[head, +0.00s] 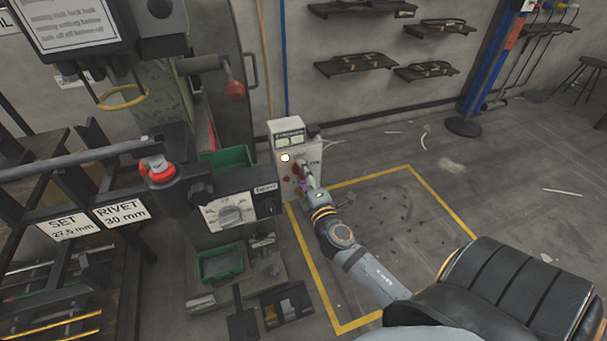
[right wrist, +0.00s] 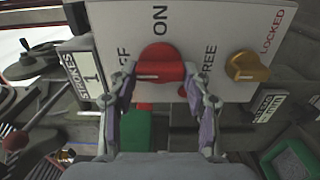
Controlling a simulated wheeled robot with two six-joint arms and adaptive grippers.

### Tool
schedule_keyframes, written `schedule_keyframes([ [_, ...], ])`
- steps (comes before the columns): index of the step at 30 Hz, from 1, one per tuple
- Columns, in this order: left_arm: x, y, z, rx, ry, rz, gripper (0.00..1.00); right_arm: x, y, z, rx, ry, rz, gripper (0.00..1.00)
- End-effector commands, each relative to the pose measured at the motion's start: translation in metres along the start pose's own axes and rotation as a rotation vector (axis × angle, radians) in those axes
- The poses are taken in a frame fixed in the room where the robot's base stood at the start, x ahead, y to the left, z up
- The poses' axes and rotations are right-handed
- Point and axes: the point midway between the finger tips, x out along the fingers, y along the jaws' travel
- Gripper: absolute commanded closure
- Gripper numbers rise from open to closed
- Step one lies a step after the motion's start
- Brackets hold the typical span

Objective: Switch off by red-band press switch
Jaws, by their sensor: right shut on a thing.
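A red rotary switch knob (right wrist: 160,73) sits on a white panel (right wrist: 220,25) marked ON above it and a partly hidden word ending in FF at its left. My right gripper (right wrist: 153,92) has its two fingers on either side of the knob, shut on it. A pale mark shows on the knob's face, but its setting is hard to read. In the head view the white control box (head: 287,136) stands beside the press, with a lit lamp (head: 285,158). My right gripper (head: 306,184) is at its front and hides part of the panel. My left gripper is not in view.
A yellow knob (right wrist: 247,67) lies right of the red one, by FREE and LOCKED. Green trays (head: 220,262) sit below. Floor inside the yellow line (head: 310,262) is mostly clear.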

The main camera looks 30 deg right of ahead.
Motion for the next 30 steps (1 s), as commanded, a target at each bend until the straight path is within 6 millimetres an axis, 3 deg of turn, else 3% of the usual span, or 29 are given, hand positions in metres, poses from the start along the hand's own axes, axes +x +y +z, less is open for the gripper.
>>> schedule_keyframes([
  [18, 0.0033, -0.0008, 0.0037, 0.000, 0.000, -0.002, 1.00, -0.0004, -0.0018, -0.0001, -0.040, 0.001, -0.003, 0.83],
  [19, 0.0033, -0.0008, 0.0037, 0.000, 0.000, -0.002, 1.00, -0.0004, -0.0018, 0.0000, -0.040, 0.001, -0.003, 0.49],
  [21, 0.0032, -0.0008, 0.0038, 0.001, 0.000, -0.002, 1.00, -0.0004, -0.0017, 0.0000, -0.040, 0.001, -0.002, 0.39],
  [24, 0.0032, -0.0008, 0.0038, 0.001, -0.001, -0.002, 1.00, -0.0003, -0.0013, 0.0000, -0.039, 0.001, -0.002, 0.28],
  [30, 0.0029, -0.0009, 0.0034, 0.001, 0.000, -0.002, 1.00, -0.0001, -0.0008, 0.0000, -0.038, 0.000, -0.001, 0.28],
])
